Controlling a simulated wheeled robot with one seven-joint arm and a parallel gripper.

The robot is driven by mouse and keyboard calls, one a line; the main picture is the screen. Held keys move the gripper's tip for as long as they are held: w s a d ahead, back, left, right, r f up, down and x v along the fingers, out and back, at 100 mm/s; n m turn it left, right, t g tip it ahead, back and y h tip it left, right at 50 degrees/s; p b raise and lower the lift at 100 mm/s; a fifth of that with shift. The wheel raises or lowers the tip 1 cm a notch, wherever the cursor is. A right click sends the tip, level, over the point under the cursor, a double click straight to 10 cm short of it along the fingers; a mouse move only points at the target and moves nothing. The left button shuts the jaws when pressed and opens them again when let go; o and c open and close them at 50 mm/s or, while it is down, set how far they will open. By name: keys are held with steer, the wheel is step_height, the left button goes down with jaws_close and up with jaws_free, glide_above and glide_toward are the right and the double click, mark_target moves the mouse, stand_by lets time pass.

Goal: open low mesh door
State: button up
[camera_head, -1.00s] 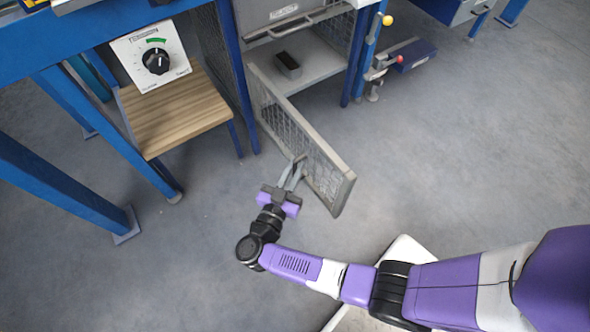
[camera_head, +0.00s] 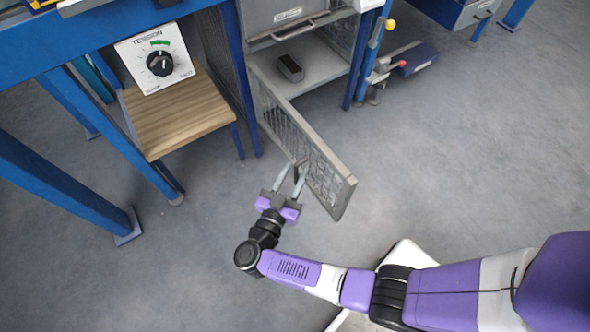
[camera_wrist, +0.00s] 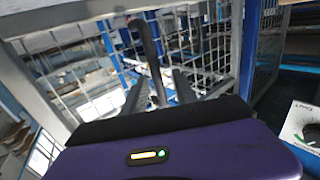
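The low mesh door (camera_head: 303,155) stands swung wide open, sticking out from the low compartment (camera_head: 312,62) into the room. Its grey frame and wire mesh also fill much of the wrist view (camera_wrist: 205,45). A dark bar handle (camera_wrist: 148,55) is on the door's face, in the upper middle of the wrist view. My gripper (camera_head: 290,176) is beside the door's outer half, on its left side. Its two fingers are spread apart in both views, and the wrist view shows them (camera_wrist: 160,88) on either side of the handle's near end. I cannot tell whether they touch it.
A dark box (camera_head: 290,67) lies inside the open compartment. A wooden stool (camera_head: 175,112) with a white dial box (camera_head: 157,60) stands left of the door. Blue table legs (camera_head: 65,190) are further left. The floor right of the door is clear.

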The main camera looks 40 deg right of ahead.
steer(key=v, duration=0.7)
steer(key=shift+w, duration=0.15)
stand_by(0.3)
